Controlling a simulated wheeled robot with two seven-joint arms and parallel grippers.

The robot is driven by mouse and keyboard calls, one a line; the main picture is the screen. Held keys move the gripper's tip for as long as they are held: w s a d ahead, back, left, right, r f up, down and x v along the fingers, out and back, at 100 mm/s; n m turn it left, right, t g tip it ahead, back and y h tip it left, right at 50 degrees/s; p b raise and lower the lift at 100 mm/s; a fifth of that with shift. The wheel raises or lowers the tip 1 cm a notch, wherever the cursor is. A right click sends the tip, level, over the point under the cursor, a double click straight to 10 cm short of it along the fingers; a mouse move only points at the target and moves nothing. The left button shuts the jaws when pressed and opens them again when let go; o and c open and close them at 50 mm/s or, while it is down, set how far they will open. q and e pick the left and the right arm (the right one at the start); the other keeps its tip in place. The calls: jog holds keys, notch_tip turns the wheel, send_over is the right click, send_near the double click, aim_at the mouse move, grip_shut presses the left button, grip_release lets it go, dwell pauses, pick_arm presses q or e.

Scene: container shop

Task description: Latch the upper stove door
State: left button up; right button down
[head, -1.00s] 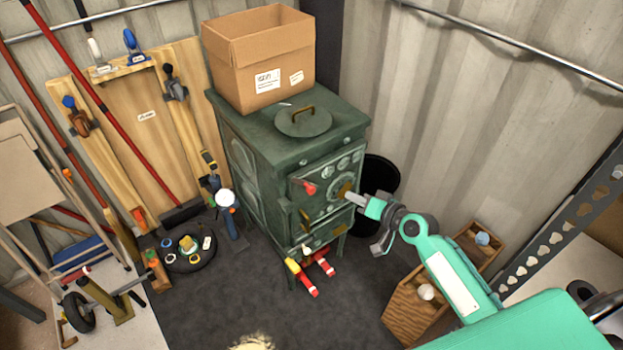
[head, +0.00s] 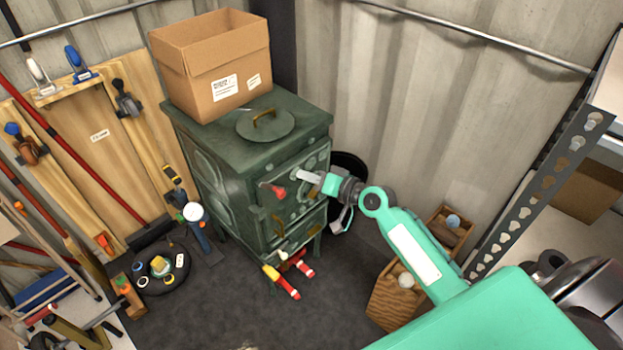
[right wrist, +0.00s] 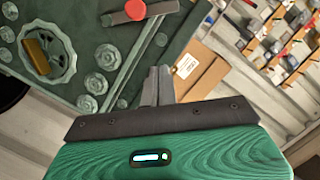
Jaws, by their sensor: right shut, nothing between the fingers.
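The green stove (head: 200,150) stands in the middle of the head view. Its upper door (head: 305,165) has round ornaments and a brass-coloured centre piece, which also shows in the right wrist view (right wrist: 38,57). A latch lever with a red knob (head: 277,192) sits at the door's left side. In the right wrist view the lever (right wrist: 150,12) is a dark bar with the red knob on it. My right gripper (head: 302,176) is shut and empty, in front of the door, right of the knob and apart from it. Its fingers (right wrist: 158,85) point toward the lever. My left gripper is out of view.
A cardboard box (head: 215,75) and a round lid (head: 265,123) are on the stove top. Red-handled tools (head: 282,280) jut out low in front. A black bin (head: 345,180) stands behind my right gripper. A wooden crate (head: 390,300) and metal shelf (head: 540,180) are at right.

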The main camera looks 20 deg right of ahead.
aim_at(270, 180)
jog(key=w+a+f, duration=0.2)
jog(key=w+a, duration=0.1)
jog(key=w+a+f, duration=0.1)
jog(key=a, duration=0.1)
jog(key=shift+w, duration=0.25)
jog(key=shift+s+a+f, duration=0.1)
jog(key=shift+a+f, duration=0.3)
jog(key=shift+a, duration=0.05)
pick_arm(q)
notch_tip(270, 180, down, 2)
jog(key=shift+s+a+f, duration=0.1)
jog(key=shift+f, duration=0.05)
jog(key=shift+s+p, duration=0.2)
jog(key=shift+p, duration=0.1)
pick_arm(e)
jog(key=shift+a, duration=0.1)
